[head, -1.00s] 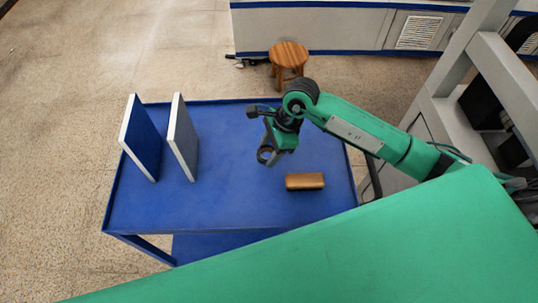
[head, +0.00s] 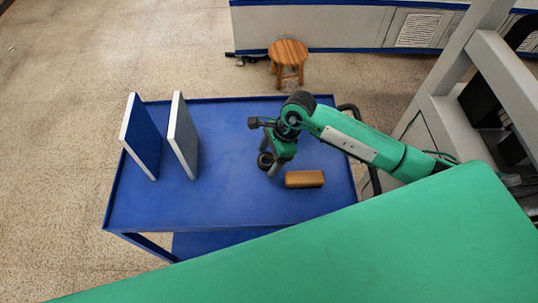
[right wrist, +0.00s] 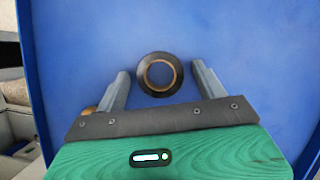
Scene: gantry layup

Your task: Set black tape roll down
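The black tape roll (head: 264,164) lies flat on the blue cart top (head: 225,200), left of the tan block. In the right wrist view the tape roll (right wrist: 143,76) is a black ring with a brown inner rim. My right gripper (head: 271,162) is open just over the roll. In the right wrist view its two fingers (right wrist: 160,72) stand apart on either side of the roll, with a visible gap at each side. The roll looks free of both fingers. My left gripper is not in view.
A tan block (head: 305,179) lies right of the roll. Two upright panels, one blue-faced (head: 140,138) and one grey-white (head: 184,137), stand at the left of the cart. The cart top between panels and roll is clear. A wooden stool (head: 288,52) stands behind on the floor.

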